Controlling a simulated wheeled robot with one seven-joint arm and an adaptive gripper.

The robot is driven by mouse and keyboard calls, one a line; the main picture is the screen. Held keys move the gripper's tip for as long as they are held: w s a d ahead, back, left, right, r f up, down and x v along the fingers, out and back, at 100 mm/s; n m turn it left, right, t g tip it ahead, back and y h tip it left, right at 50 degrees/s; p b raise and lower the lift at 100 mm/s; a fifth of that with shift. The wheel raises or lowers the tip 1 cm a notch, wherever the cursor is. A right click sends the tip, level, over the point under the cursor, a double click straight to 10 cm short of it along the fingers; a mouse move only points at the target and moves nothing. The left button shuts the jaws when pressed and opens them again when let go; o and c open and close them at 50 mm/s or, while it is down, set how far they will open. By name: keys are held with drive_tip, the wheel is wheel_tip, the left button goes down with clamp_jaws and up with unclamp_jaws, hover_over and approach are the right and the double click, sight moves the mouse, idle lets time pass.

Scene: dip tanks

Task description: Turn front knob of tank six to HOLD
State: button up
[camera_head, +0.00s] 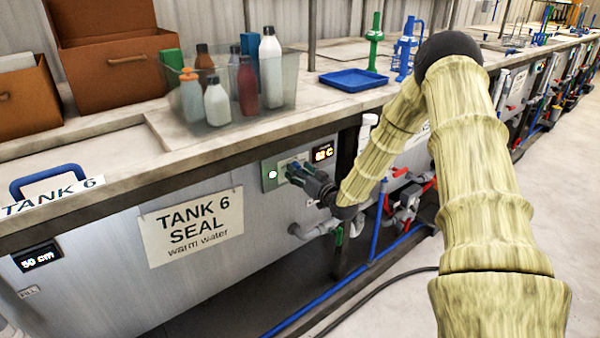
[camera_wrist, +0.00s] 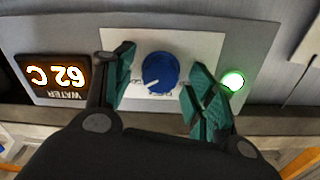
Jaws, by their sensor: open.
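The front knob (camera_wrist: 160,73) of tank six is a round blue dial on a pale label plate (camera_wrist: 205,45), seen in the wrist view. A light pointer mark shows on its lower left part. The label's printing is too small and partly hidden to read. My gripper (camera_wrist: 158,85) is open, with one green finger on each side of the knob and a gap visible on both sides. In the head view my gripper (camera_head: 300,172) is at the control panel (camera_head: 270,178) of tank 6 and hides the knob. The sign (camera_head: 190,226) reads "TANK 6 SEAL warm water".
A display (camera_wrist: 55,77) reading 62 C and a lit green lamp (camera_wrist: 232,80) flank the knob. A clear bin (camera_head: 285,92) of bottles stands on the counter above. Pipes (camera_head: 318,230) and valves run below and right of the panel. The floor at right is clear.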

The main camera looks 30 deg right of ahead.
drive_tip(key=c, duration=1)
drive_tip(key=shift+f+n, duration=0.1)
drive_tip(key=shift+n, duration=0.2)
drive_tip(key=shift+d+n+y+b, duration=0.1)
drive_tip(key=shift+n+y+b, duration=0.2)
drive_tip(key=shift+n+b, duration=9.6)
drive_tip(key=n+p, duration=0.4)
